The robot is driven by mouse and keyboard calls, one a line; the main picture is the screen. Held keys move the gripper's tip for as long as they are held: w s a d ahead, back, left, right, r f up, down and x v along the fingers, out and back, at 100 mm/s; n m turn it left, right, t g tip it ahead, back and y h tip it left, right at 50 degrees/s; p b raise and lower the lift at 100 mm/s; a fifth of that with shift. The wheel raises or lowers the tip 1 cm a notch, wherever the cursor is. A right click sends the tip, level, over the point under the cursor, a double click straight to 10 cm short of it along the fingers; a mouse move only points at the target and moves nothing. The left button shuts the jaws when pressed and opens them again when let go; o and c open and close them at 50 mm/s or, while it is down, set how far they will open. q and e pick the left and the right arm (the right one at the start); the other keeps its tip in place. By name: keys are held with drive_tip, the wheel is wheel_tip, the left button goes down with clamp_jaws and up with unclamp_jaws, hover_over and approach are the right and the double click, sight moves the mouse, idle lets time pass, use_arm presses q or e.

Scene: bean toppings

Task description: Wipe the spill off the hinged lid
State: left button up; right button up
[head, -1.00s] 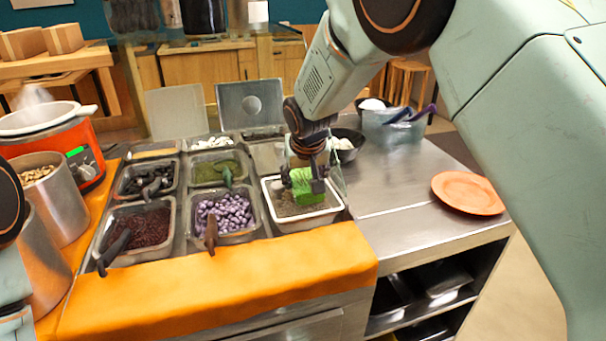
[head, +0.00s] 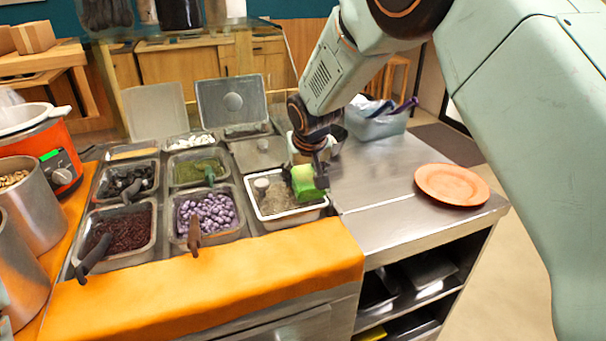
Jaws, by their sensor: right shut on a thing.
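My right gripper (head: 318,180) is shut on a green sponge (head: 303,184), held at the right edge of the front-right bin (head: 290,218). I cannot tell whether the sponge touches the surface there. That bin shows a mottled grey-brown surface with a pale round knob-like shape (head: 262,183); I cannot tell whether this is a lid with a spill or bin contents. A grey hinged lid (head: 212,104) with a round knob stands raised at the back. Another plain lid (head: 150,110) stands raised to its left. My left gripper is out of view.
Several topping bins with dark spoons (head: 194,235) fill the counter to the left. An orange plate (head: 452,184) lies on the clear steel counter (head: 390,222) at right. A bluish tub (head: 376,122) stands behind. An orange cooker (head: 45,150) is at far left.

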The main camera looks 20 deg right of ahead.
drive_tip(key=shift+a+p, duration=0.3)
drive_tip(key=shift+a, duration=0.2)
drive_tip(key=shift+a+p, duration=0.35)
drive_tip(key=shift+a, duration=0.95)
drive_tip(key=shift+w+a+f, duration=0.1)
drive_tip(key=shift+a, duration=0.25)
drive_tip(key=shift+d, duration=2.1)
